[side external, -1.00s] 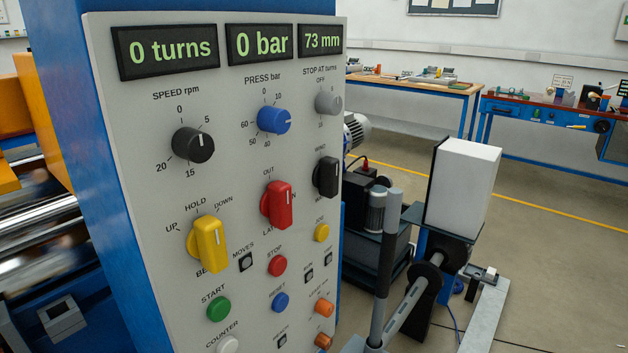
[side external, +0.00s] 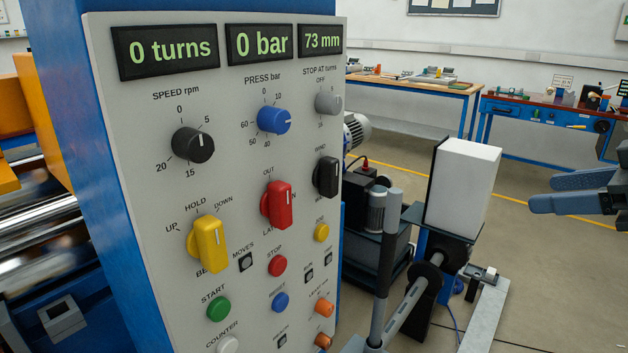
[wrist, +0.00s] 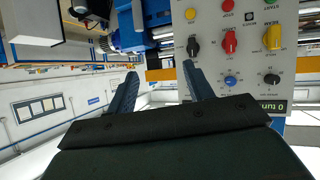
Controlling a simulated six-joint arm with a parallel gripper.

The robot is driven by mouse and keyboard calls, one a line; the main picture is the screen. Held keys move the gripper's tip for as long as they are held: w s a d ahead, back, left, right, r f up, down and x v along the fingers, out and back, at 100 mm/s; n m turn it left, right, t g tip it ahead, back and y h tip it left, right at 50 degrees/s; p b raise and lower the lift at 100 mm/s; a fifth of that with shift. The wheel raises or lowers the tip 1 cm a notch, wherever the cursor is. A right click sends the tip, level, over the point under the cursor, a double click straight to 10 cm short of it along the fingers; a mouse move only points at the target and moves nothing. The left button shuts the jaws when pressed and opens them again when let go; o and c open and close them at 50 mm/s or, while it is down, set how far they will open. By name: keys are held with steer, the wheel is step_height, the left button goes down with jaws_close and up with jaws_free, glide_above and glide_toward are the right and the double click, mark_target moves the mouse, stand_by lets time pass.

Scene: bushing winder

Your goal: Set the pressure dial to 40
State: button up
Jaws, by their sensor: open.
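The pressure dial, a blue knob (side external: 273,121) labelled PRESS bar, is in the upper middle of the grey panel. Its white mark sits on its upper right side; I cannot read the exact value. The 40 is printed below it. The pressure display (side external: 259,42) reads 0 bar. In the wrist view, the blue dial (wrist: 230,81) shows upside down, right of the fingers. My gripper (side external: 543,193) is at the right edge of the side view, well away from the panel. It is open and empty; its fingers (wrist: 160,70) are apart in the wrist view.
The black speed knob (side external: 193,145) and grey stop-at knob (side external: 328,102) flank the dial. The red knob (side external: 277,205) is below it. A white box on a stand (side external: 463,185) is between panel and gripper in the side view. Workbenches stand behind.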

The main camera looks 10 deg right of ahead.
steer(key=w+a+r+n+t+y, duration=0.1)
steer(key=w+a+y, duration=0.1)
steer(key=a, duration=0.4)
steer(key=w+a+r+n+y, duration=0.2)
steer(key=a, duration=0.3)
steer(key=n+y, duration=0.2)
steer(key=y, duration=0.2)
glide_toward(284, 121)
steer(key=v, duration=0.4)
steer(key=shift+s+a+r, duration=0.15)
steer(key=shift+s, duration=0.05)
steer(key=shift+x, duration=6.8)
steer(key=shift+w, duration=0.2)
steer(key=c, duration=1)
